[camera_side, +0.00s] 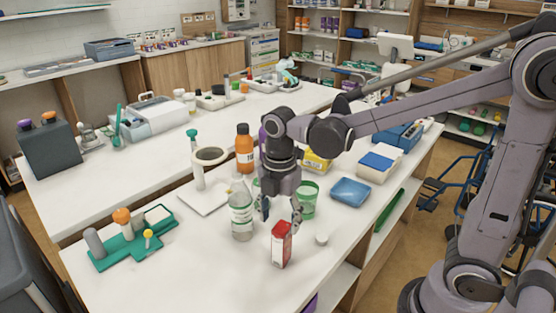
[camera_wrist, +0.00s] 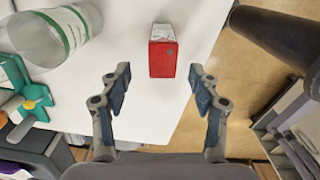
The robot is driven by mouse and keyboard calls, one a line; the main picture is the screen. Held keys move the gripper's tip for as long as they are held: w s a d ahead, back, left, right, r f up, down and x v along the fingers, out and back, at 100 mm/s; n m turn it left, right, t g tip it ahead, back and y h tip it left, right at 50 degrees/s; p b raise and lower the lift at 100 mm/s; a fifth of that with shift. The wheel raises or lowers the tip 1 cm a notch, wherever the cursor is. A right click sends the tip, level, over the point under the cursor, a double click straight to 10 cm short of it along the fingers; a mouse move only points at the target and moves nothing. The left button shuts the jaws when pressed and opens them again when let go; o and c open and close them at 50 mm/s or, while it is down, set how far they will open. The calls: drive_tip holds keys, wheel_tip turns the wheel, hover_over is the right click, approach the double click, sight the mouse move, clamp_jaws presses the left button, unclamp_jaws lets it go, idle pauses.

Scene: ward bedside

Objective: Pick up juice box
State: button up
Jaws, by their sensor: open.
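The juice box (camera_side: 281,244) is a small red carton with a pale printed side, standing upright near the front edge of the white table. In the wrist view the juice box (camera_wrist: 163,52) shows its red face and pale upper part, ahead of the fingers and between their lines. My gripper (camera_side: 281,210) is open and empty, above the table and slightly behind the box in the side view. In the wrist view my gripper (camera_wrist: 160,92) has its two fingers wide apart, with no contact with the box.
A clear bottle (camera_side: 241,214) stands close left of the box; it also shows in the wrist view (camera_wrist: 62,36). A green rack (camera_side: 133,240) sits at left. Table front is clear.

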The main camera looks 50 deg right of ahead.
sight(282, 240)
drive_tip(key=shift+s+d+f, duration=0.1)
drive_tip(key=shift+d+f, duration=0.05)
drive_tip(key=shift+f, duration=1.85)
drive_tip(key=shift+d+f, duration=0.15)
drive_tip(key=shift+f, duration=1.8)
clamp_jaws()
